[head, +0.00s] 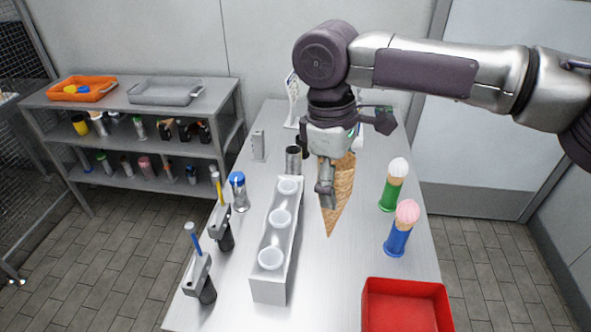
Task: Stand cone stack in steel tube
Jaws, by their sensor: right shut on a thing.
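My right gripper (327,178) comes in from the right and points down over the table. It is shut on the cone stack (341,190), a tan waffle cone shape with its tip pointing down. The gripper covers part of the stack's left side. I cannot tell whether the tip touches the table. The steel tube (293,160) stands upright on the table, left of the gripper and behind the white rack. Its inside is too small to make out. My left gripper is not in view.
The steel table (335,281) holds a white rack (269,288) with cups, a green holder (389,195) and a blue holder (397,241) with topped cones, and a red bin (407,285). Scoop-like tools (199,276) stand at the left edge. A shelf (190,104) stands further left.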

